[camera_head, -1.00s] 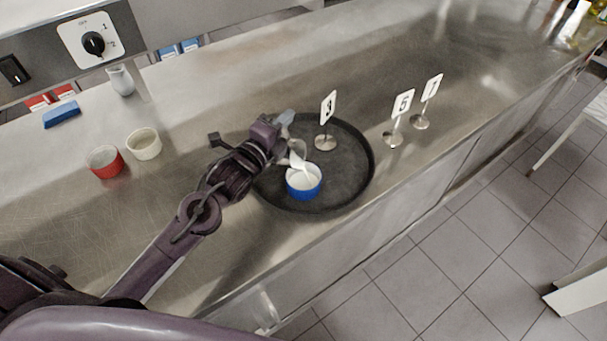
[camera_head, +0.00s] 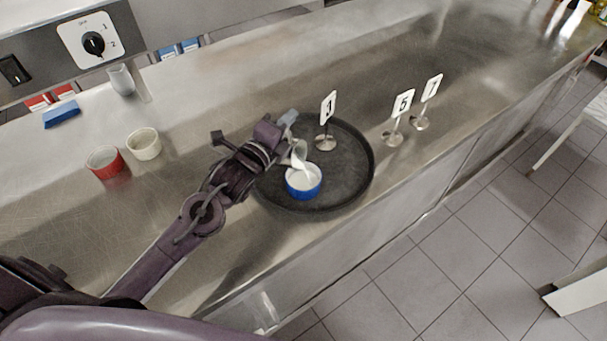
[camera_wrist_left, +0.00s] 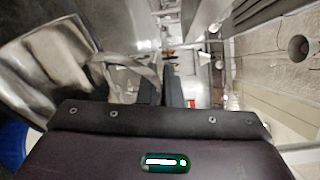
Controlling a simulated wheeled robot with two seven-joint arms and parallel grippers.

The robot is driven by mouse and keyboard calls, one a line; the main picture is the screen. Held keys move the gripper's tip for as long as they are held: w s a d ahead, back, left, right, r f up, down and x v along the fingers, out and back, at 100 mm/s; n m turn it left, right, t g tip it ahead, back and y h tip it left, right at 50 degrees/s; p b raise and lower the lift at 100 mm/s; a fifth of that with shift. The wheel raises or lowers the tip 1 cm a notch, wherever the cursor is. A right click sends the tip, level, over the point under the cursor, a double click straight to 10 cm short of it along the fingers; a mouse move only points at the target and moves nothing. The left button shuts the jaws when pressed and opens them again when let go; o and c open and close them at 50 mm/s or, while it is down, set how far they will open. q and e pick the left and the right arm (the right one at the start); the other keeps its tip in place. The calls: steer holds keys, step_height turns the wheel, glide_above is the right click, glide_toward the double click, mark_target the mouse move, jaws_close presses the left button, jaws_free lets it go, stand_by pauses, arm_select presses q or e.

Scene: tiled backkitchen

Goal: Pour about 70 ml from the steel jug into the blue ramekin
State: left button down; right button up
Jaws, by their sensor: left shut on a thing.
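My left gripper (camera_head: 284,136) is shut on the steel jug (camera_head: 299,150), whose body is partly hidden behind the gripper. The jug is tilted above the blue ramekin (camera_head: 304,191), and white liquid shows between its lip and the ramekin. The ramekin stands upright on the round dark tray and holds white liquid. In the left wrist view the jug (camera_wrist_left: 48,70) fills the left side, with its handle by the fingers (camera_wrist_left: 160,85). A strip of the blue ramekin (camera_wrist_left: 12,145) shows at the lower left edge. My right gripper is not in view.
The dark tray (camera_head: 350,180) also carries number stand 4 (camera_head: 327,108). Stands 5 (camera_head: 402,104) and 7 (camera_head: 432,88) are to its right. A red ramekin (camera_head: 105,163), a cream ramekin (camera_head: 144,144), a small jug (camera_head: 121,80) and a blue sponge (camera_head: 61,115) stand left.

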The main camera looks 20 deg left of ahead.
arm_select(q)
steer(key=shift+d+r, duration=0.2)
steer(key=shift+d, duration=0.05)
stand_by(0.5)
steer(key=shift+a+f, duration=0.15)
steer(key=shift+a, duration=0.2)
steer(key=shift+w+a+f+n, duration=0.1)
steer(key=shift+a+f+n, duration=0.35)
steer(key=shift+a+n, duration=0.35)
steer(key=shift+w+a+r+n+p, duration=0.1)
steer(key=shift+a+r+n+p, duration=0.2)
steer(key=shift+r+p, duration=0.25)
steer(key=shift+f, duration=0.3)
